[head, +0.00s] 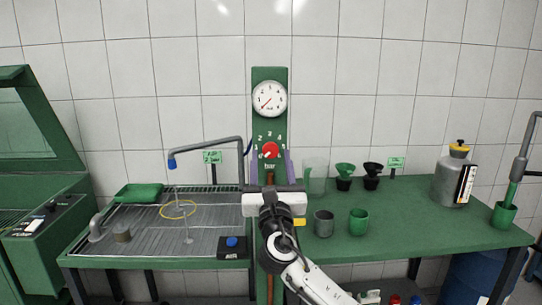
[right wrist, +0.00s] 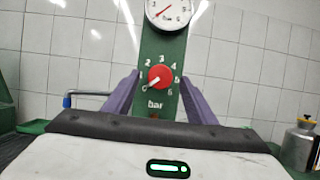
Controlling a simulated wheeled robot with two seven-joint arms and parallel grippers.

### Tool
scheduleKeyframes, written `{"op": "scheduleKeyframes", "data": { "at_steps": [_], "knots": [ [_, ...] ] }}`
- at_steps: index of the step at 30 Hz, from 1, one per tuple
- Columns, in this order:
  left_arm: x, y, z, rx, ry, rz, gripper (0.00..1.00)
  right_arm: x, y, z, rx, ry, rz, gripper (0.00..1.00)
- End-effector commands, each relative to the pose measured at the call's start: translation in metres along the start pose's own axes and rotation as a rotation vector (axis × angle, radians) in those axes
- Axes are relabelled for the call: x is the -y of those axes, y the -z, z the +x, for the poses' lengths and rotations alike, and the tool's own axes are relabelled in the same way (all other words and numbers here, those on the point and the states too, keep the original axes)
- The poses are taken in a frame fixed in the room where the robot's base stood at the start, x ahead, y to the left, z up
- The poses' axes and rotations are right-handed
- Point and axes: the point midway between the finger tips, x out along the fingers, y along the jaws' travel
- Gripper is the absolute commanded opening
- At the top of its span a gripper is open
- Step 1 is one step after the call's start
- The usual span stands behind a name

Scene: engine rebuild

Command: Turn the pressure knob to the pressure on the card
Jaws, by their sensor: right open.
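The red pressure knob (head: 270,150) sits on a green upright panel (head: 270,75), below a round white gauge (head: 269,98). In the right wrist view the knob (right wrist: 161,76) has a white mark pointing to the lower left, amid a ring of numbers over the word "bar". The gauge needle also points lower left. My right gripper (head: 269,165) is open, its purple fingers (right wrist: 160,82) to the left and right of the knob with gaps showing. A small green card (head: 212,157) stands left of the panel; its writing is too small to read surely. My left gripper is out of view.
A wash tray (head: 150,240) with a bent spout (head: 205,143) lies left. The green bench (head: 400,225) on the right holds cups, funnels, another green card (head: 396,162) and a metal canister (head: 453,180). A black AIR box (head: 232,246) is at the front.

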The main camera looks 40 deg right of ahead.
Motion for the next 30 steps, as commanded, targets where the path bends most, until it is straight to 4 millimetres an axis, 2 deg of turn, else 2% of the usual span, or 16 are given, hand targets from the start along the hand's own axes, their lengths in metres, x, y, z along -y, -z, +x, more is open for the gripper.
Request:
{"op": "scheduleKeyframes", "data": {
  "at_steps": [4,12,18,20,30],
  "knots": [
    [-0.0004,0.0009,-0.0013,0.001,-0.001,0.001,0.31,0.0002,-0.0001,0.0093,0.0,0.0,0.0,0.51],
    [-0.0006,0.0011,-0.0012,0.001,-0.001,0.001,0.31,0.0002,0.0003,0.0102,0.0,0.0,0.0,0.51],
    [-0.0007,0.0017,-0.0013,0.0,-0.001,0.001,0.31,0.0002,0.0003,0.01,0.0,0.0,0.001,0.17],
    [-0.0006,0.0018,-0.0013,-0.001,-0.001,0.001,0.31,0.0002,0.0003,0.01,0.0,0.0,0.001,0.1],
    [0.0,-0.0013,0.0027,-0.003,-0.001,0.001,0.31,-0.0008,0.0013,0.0094,0.0,0.021,0.053,0.1]
  ]
}}
